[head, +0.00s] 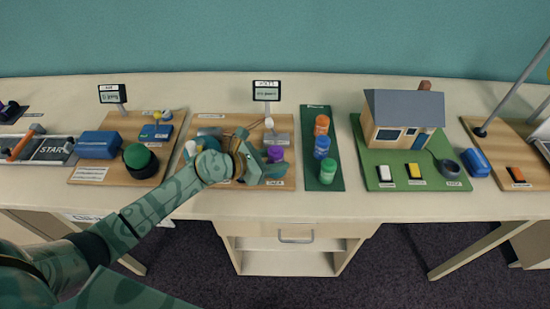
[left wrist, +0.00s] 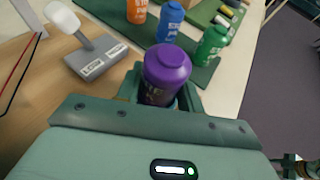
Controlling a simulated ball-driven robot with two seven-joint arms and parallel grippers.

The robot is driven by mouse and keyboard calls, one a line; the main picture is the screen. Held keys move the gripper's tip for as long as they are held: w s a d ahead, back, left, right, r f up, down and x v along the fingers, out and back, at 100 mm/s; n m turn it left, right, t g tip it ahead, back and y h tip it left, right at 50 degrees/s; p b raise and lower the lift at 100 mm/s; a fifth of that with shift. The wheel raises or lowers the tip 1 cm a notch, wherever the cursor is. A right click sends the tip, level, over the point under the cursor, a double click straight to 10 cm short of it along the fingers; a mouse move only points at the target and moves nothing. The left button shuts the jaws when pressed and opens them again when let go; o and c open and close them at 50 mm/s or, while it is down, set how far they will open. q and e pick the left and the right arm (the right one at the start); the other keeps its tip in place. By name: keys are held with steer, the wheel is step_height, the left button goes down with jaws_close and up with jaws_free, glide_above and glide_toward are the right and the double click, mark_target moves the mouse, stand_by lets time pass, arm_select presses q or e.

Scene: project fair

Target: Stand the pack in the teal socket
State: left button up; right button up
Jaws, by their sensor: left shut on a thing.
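A purple pack (head: 275,153), a capped cylinder, is on the right part of the middle wooden board. My left gripper (head: 268,160) reaches it from the left. In the left wrist view the pack (left wrist: 166,70) stands roughly upright between the fingers of my left gripper (left wrist: 163,92), which is shut on it. A thin teal-blue edge shows low beside the pack; I cannot tell whether it is the teal socket's rim. The pack's lower end is hidden by the gripper. My right gripper is not in view.
A green strip (head: 312,178) just right holds an orange pack (head: 321,125), a blue pack (head: 322,146) and a green pack (head: 327,171). A grey block with a white-knobbed lever (left wrist: 98,57) is close to the gripper. A small display (head: 265,92) stands behind the board. A model house (head: 403,122) is farther right.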

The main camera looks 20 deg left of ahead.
mark_target(269, 161)
arm_select(q)
steer(key=shift+f, duration=0.2)
steer(key=o, duration=0.7)
steer(key=shift+o, duration=0.2)
steer(key=shift+p+v, duration=0.55)
steer(key=shift+v, duration=0.9)
steer(key=shift+p+v, duration=0.35)
steer(key=shift+v, duration=0.8)
steer(key=shift+p+v, duration=0.45)
steer(key=shift+v, duration=2.5)
steer(key=shift+d, duration=0.1)
